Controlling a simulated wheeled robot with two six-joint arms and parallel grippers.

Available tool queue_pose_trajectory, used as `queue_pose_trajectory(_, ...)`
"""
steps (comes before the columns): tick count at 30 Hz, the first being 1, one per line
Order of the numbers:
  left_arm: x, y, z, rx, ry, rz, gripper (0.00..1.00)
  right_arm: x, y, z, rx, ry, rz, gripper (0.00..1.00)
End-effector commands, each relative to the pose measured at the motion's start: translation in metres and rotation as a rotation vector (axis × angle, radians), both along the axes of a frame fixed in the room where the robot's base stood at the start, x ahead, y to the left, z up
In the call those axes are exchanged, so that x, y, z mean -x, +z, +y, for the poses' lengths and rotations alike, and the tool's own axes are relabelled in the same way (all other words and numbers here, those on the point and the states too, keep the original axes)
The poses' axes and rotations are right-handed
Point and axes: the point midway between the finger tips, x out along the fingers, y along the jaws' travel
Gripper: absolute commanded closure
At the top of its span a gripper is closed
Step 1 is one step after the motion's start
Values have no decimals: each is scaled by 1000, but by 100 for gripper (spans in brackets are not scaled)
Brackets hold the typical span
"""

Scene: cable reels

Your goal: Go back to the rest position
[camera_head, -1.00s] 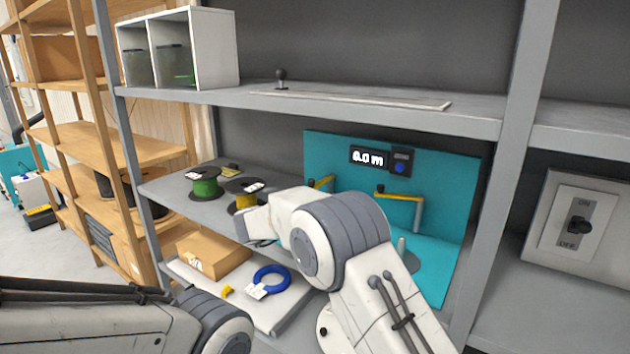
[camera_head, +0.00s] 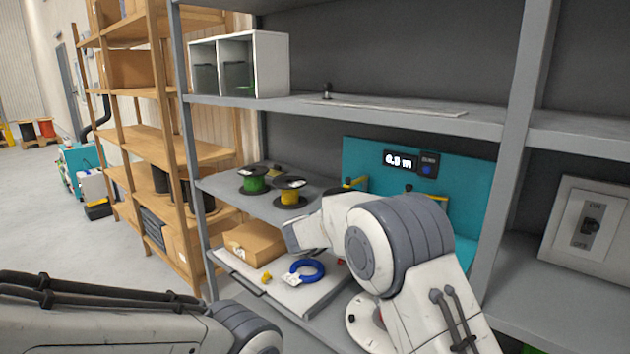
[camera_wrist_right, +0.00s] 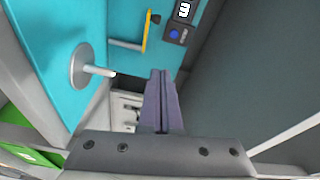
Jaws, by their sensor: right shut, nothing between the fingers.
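My right arm reaches in from the lower right in the head view and covers part of the teal panel (camera_head: 470,185). Its fingers are hidden there. In the right wrist view my right gripper (camera_wrist_right: 160,74) is shut, its two fingers together with nothing between them. The teal panel fills the left of that view, with a grey spindle (camera_wrist_right: 92,68) and a yellow-handled crank (camera_wrist_right: 146,32). My left arm lies across the lower left of the head view; its gripper is out of frame.
A green reel (camera_head: 254,180) and a yellow reel (camera_head: 289,193) stand on the middle shelf. A cardboard box (camera_head: 254,240) and a blue cable coil (camera_head: 306,271) lie on the lower tray. A grey shelf post (camera_head: 518,160) stands right of my right arm. Open floor (camera_head: 35,190) lies far left.

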Motion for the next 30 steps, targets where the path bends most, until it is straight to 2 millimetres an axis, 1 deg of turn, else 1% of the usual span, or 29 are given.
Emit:
queue_pose_trajectory(1, 0, 0, 0, 0, 0, 0, 100, -3, 2, -3, 14, 32, 17, 100)
queue_pose_trajectory(4, 0, 0, 0, 0, 0, 0, 100, -12, 6, -6, 52, 119, 62, 100)
queue_pose_trajectory(9, 0, 0, 0, 0, 0, 0, 100, -24, 6, -3, 140, 314, 180, 100)
queue_pose_trajectory(11, 0, 0, 0, 0, 0, 0, 100, -26, 3, -1, 180, 399, 240, 100)
queue_pose_trajectory(13, 0, 0, 0, 0, 0, 0, 100, -23, -5, 2, 237, 512, 332, 100)
queue_pose_trajectory(14, 0, 0, 0, 0, 0, 0, 100, -19, -10, 4, 264, 569, 379, 100)
queue_pose_trajectory(15, 0, 0, 0, 0, 0, 0, 100, -12, -20, 7, 302, 650, 454, 100)
queue_pose_trajectory(17, 0, 0, 0, 0, 0, 0, 100, 7, -40, 10, 368, 787, 588, 100)
queue_pose_trajectory(20, 0, 0, 0, 0, 0, 0, 100, 61, -85, 12, 472, 1016, 845, 100)
queue_pose_trajectory(21, 0, 0, 0, 0, 0, 0, 100, 86, -102, 11, 505, 1095, 942, 100)
queue_pose_trajectory(23, 0, 0, 0, 0, 0, 0, 100, 120, -124, 8, 541, 1194, 1068, 100)
queue_pose_trajectory(24, 0, 0, 0, 0, 0, 0, 100, 140, -135, 5, 558, 1246, 1136, 100)
queue_pose_trajectory(27, 0, 0, 0, 0, 0, 0, 100, 184, -156, -2, 581, 1343, 1276, 100)
queue_pose_trajectory(29, 0, 0, 0, 0, 0, 0, 100, 206, -166, -6, 592, 1396, 1340, 100)
queue_pose_trajectory(30, 0, 0, 0, 0, 0, 0, 100, 221, -171, -9, 599, 1425, 1384, 100)
